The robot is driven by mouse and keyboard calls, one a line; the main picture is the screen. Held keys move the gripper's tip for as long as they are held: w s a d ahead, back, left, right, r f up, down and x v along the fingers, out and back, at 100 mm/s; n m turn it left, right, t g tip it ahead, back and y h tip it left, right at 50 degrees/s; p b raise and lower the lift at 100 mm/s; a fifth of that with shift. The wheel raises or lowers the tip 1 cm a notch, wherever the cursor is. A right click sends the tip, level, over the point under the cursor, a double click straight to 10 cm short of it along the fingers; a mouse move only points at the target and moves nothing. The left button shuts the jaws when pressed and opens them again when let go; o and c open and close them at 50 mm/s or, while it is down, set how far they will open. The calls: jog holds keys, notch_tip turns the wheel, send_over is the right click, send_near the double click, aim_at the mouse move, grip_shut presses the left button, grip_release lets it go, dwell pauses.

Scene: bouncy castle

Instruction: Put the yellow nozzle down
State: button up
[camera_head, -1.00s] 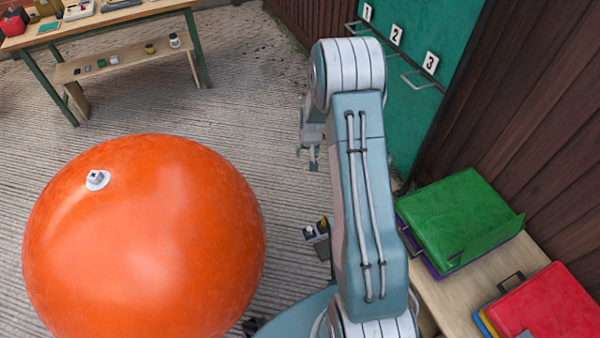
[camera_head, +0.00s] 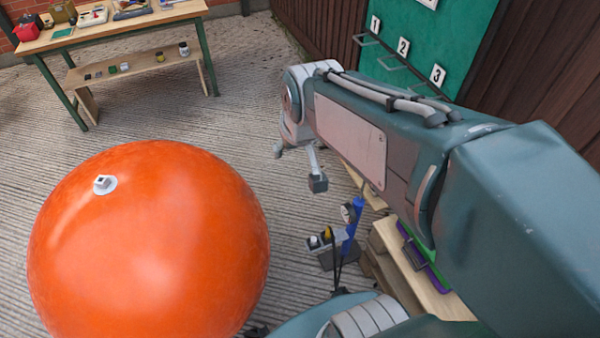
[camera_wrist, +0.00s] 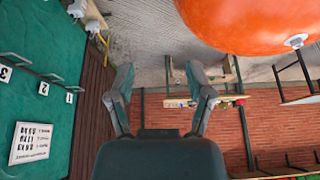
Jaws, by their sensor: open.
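A small yellow piece (camera_head: 328,232), which looks like the yellow nozzle, sits in a small grey holder (camera_head: 320,245) on a stand, right of the orange ball (camera_head: 140,245). A small yellow bit also shows beside pale fittings at the top left of the wrist view (camera_wrist: 102,41). My gripper (camera_head: 298,166) is above and a little left of the holder, apart from it. In the wrist view my gripper (camera_wrist: 160,75) has its two fingers spread wide with nothing between them. The ball carries a pale valve (camera_head: 103,184) on its upper left.
A blue pump-like cylinder (camera_head: 354,218) with a gauge stands just behind the holder. A green board (camera_head: 420,45) with numbered hooks stands at the back right. A workbench (camera_head: 110,32) with items and a lower shelf is at the back left. Concrete floor between is clear.

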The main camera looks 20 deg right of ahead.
jog(key=s+a+r, duration=0.1)
jog(key=s+a, duration=0.1)
jog(key=s, duration=0.8)
jog(key=shift+a+r+n+t, duration=0.2)
jog(key=shift+r+n+t, duration=0.1)
jog(key=shift+r+n, duration=0.1)
